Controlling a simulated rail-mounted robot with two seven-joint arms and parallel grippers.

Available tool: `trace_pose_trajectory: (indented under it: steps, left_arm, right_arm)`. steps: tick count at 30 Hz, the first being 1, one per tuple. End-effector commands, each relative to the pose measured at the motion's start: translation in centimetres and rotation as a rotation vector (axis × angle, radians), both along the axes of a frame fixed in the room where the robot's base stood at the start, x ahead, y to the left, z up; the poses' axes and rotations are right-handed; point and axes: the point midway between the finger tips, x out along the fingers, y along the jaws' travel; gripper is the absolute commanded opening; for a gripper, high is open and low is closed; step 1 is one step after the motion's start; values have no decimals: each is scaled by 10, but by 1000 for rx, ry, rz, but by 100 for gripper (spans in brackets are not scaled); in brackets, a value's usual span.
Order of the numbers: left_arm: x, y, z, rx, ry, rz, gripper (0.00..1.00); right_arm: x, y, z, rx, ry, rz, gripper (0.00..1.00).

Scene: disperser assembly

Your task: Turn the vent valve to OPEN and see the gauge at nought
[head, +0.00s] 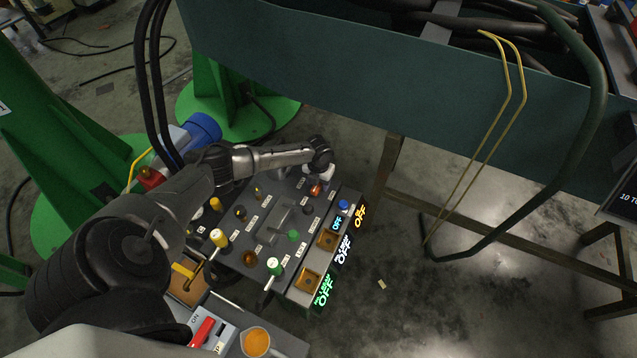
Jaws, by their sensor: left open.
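A dark control panel (237,262) with several knobs, levers and small white labels stands in the middle. The labels are too small to read, so I cannot tell which control is the vent valve. No gauge can be made out for certain. My left arm reaches across the panel from the left. My left gripper (325,176) is open at the panel's far right end, beside a red-orange knob (316,190); I cannot tell whether it touches it. Part of the panel is hidden behind my arm. My right gripper is out of view.
Lit OFF signs (325,291) line the panel's right edge. Yellow-topped (219,238) and green-topped (275,266) levers stick up. A red switch (203,331) is at the bottom. A teal beam (320,75) with hanging hoses lies beyond; bare floor is at right.

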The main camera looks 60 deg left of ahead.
Motion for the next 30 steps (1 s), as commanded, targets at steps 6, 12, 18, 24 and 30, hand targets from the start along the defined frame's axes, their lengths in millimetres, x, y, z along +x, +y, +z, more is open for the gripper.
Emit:
trace_pose_trajectory:
  steps: [6,12,18,24,30]
  left_arm:
    - [0,0,0,0,0,0,51]
    - [0,0,0,0,0,0,32]
    - [0,0,0,0,0,0,13]
    - [0,0,0,-1,1,3,4]
    - [0,0,2,-1,2,53,4]
  right_arm:
    - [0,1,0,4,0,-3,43]
    - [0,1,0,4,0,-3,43]
    - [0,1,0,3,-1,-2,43]
    - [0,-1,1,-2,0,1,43]
    - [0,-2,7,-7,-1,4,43]
